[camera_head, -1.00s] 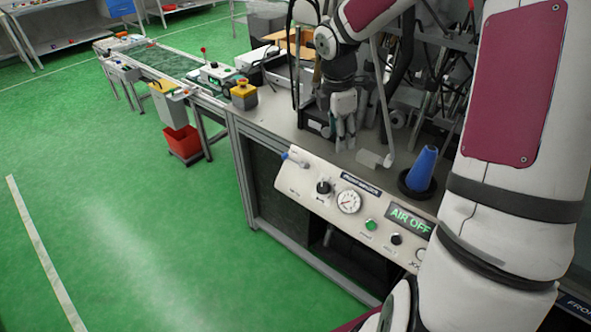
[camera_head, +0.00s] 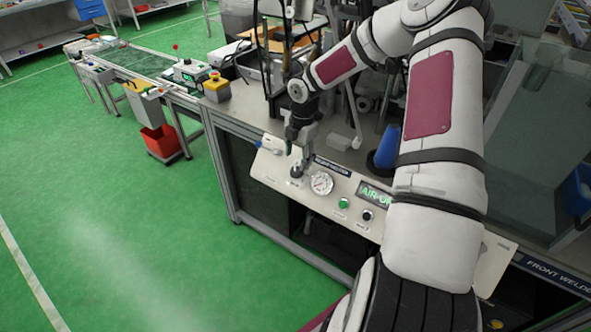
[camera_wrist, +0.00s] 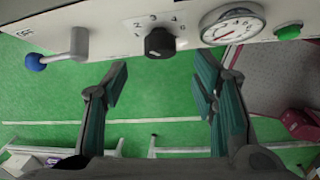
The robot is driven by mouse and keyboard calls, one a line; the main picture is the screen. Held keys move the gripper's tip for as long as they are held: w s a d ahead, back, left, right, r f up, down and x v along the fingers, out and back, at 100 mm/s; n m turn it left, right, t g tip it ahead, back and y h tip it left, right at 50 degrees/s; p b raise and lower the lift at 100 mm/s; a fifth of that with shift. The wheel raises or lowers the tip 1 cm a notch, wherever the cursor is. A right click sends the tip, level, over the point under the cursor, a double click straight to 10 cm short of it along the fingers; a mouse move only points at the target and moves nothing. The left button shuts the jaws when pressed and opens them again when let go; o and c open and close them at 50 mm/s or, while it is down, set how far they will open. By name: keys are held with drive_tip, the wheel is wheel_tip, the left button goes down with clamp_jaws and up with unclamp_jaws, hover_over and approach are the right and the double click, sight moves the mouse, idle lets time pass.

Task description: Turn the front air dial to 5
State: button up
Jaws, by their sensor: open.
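The front air dial (camera_wrist: 160,42) is a black knob on the white panel, with printed numbers around it; I cannot tell which number it points to.
A blue-tipped lever (camera_wrist: 60,50) is left of the dial. A green button (camera_head: 343,203), a black knob (camera_head: 367,216) and a lit AIR display (camera_head: 374,194), partly covered by my arm, are to the right. A blue cone (camera_head: 386,148) stands on the bench behind.

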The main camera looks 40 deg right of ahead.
sight(296, 171)
drive_tip(key=f, duration=0.6)
drive_tip(key=shift+w+f, duration=0.2)
drive_tip(key=shift+w, duration=0.15)
drive_tip(key=c, duration=1.1)
